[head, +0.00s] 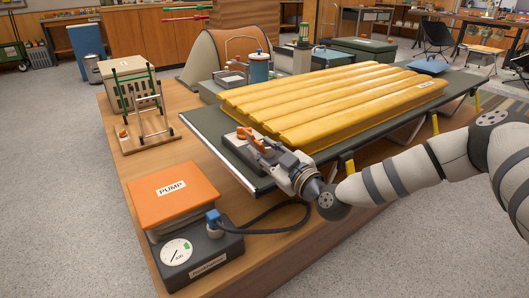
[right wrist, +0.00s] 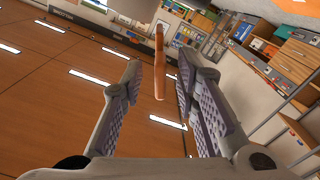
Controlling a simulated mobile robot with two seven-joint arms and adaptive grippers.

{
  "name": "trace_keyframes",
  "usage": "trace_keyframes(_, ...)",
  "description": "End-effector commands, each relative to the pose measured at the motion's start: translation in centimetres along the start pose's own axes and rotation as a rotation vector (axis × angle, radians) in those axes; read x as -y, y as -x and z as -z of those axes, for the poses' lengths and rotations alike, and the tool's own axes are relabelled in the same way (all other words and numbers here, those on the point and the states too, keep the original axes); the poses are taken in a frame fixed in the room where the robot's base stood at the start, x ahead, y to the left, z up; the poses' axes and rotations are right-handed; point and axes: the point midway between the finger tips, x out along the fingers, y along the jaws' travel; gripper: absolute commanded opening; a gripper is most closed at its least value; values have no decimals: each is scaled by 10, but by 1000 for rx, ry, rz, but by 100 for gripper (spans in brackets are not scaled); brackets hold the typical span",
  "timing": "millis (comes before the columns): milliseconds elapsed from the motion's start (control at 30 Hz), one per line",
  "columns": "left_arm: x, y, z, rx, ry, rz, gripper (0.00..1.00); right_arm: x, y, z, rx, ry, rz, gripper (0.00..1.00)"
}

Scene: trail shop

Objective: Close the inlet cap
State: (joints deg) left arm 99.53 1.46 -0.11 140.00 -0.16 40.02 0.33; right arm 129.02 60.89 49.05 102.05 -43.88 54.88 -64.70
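A yellow ridged air pad (head: 340,92) lies on a dark cot. At its near left corner is a small grey inlet block (head: 234,141) with an orange cap (head: 247,137) that appears raised. My right gripper (head: 270,152) is at this corner, right beside the orange part, and covers some of the block. In the right wrist view its two fingers (right wrist: 163,95) are apart, with a thin orange piece (right wrist: 159,65), probably the cap, showing between and beyond them. I cannot tell whether a finger touches it. My left gripper is not in view.
An orange-topped pump box (head: 172,192) and a dark gauge unit (head: 190,258) with a black hose (head: 270,231) stand at the front left. A wooden rack (head: 146,128) is behind them. A blue canister (head: 259,68) stands behind the pad's far left end.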

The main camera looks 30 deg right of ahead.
Motion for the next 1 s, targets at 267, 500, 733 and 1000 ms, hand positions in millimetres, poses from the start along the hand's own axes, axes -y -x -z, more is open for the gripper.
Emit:
trace_keyframes(267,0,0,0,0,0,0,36,0,0,0,0,0,0,0)
trace_keyframes(500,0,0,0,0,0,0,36,0,1,0,0,-7,0,0)
trace_keyframes(733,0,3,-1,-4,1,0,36,-3,0,1,-1,-85,0,0)
trace_keyframes(1000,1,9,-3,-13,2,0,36,-10,1,1,-1,-303,1,0)
